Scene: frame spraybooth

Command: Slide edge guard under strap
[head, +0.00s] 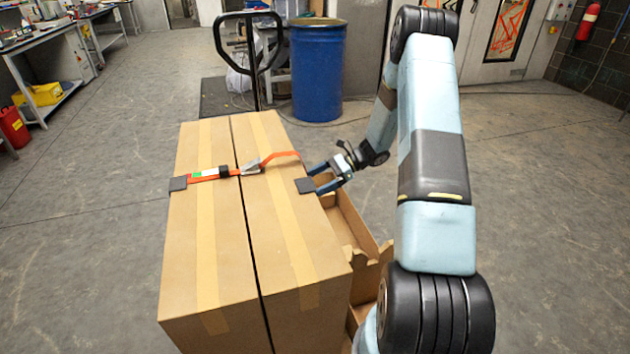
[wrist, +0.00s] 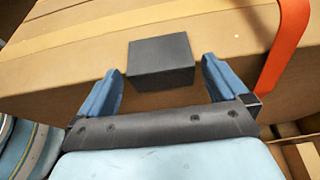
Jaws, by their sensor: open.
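A dark grey edge guard (head: 306,185) sits on the top right edge of the right carton (head: 285,230). It is beside the orange strap (head: 285,155), not under it. The strap bows up loosely near that edge, and in the wrist view the strap (wrist: 287,45) hangs just right of the guard (wrist: 160,62). My gripper (head: 315,180) is at the guard from the right side. In the wrist view my gripper (wrist: 161,67) is open, one finger on each side of the guard, with small gaps showing. A second guard (head: 178,183) lies at the strap's left end.
A metal buckle (head: 250,167) sits on the strap near the seam between the two cartons. A pallet truck handle (head: 250,50) and blue drum (head: 318,70) stand behind. An open cardboard box (head: 350,225) is below my gripper. Floor at left is clear.

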